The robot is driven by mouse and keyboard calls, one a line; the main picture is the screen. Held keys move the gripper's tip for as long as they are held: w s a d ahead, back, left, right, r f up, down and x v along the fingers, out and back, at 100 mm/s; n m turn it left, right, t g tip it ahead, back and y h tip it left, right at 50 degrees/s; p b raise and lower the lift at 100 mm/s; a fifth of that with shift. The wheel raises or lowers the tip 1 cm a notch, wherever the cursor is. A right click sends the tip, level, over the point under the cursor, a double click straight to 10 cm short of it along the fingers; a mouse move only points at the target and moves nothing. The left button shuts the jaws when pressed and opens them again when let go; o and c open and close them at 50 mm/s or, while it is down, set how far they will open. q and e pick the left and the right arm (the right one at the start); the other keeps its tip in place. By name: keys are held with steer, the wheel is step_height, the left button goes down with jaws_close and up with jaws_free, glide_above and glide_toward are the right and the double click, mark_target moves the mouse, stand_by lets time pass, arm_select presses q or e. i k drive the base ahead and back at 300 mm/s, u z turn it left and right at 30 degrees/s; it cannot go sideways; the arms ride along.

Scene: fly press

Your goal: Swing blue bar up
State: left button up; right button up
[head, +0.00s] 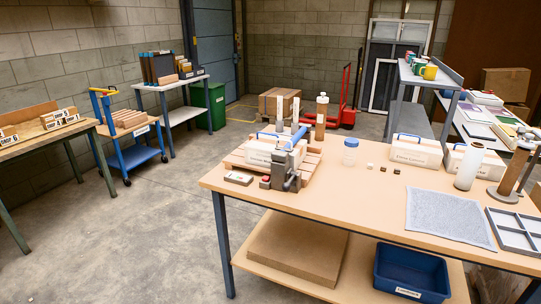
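A small grey press (286,172) stands on the left end of the main table. A blue bar (297,138) shows at its top and slants up to the right. How the bar joins the press is too small to tell. A white case with a blue handle (260,149) sits on a wooden pallet right behind the press and partly overlaps it in the view. Neither of my grippers is in view.
The main table (330,197) also bears a blue-lidded jar (350,153), small blocks, a grey mat (448,217), white cases (415,151) and a divided tray (516,230). A blue bin (411,272) is on the lower shelf.

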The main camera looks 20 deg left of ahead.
mark_target(282, 157)
steer(key=z, duration=0.2)
steer(key=k, duration=0.35)
steer(key=u, duration=1.3)
steer(key=i, duration=1.6)
steer(key=z, duration=0.95)
